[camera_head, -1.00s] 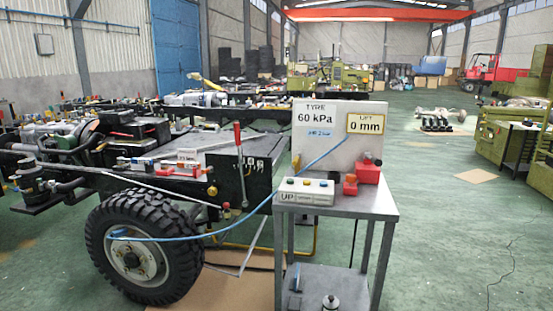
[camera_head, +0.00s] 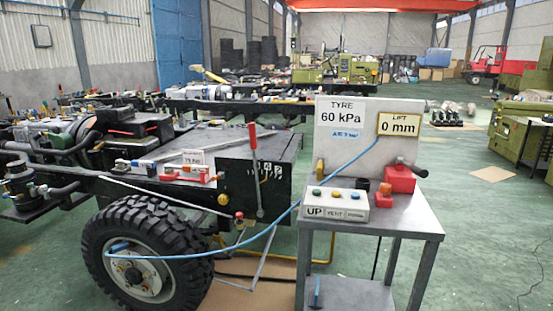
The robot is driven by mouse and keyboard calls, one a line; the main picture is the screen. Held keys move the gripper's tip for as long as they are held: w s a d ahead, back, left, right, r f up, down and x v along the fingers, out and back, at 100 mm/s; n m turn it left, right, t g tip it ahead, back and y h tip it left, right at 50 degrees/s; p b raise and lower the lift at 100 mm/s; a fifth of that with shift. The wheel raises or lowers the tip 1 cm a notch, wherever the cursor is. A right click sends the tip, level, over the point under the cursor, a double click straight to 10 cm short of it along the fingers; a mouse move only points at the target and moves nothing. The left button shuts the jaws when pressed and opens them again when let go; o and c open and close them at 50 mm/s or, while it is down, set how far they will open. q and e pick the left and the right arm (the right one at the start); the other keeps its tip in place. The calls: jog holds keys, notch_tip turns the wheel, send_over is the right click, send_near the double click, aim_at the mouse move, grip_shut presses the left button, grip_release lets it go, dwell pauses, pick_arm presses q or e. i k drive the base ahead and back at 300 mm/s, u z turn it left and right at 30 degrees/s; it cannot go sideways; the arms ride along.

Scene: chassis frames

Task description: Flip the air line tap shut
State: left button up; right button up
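A red block (camera_head: 399,178) with a dark lever handle (camera_head: 411,167) sits at the right back of the metal cart. The handle points right and slightly down; I cannot tell for certain that this is the air line tap, or whether it is open. A thin blue air hose (camera_head: 297,207) runs from the wheel hub up across the front of the white panel (camera_head: 345,160). The panel reads TYRE 60 kPa and LIFT 0 mm, with a small blue label between. Neither of my grippers is in view.
The cart (camera_head: 415,222) also carries a button box (camera_head: 336,203) marked UP and VENT, and a small red piece with an orange top (camera_head: 384,195). A chassis with a large tyre (camera_head: 185,240) and an upright red-topped lever (camera_head: 253,150) stands left.

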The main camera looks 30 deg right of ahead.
aim_at(320, 165)
jog(key=z, duration=0.45)
jog(key=i, duration=0.8)
jog(key=z, duration=0.85)
jog(key=k, duration=0.7)
jog(key=u, duration=0.25)
jog(key=i, duration=1.65)
jog(key=z, duration=0.6)
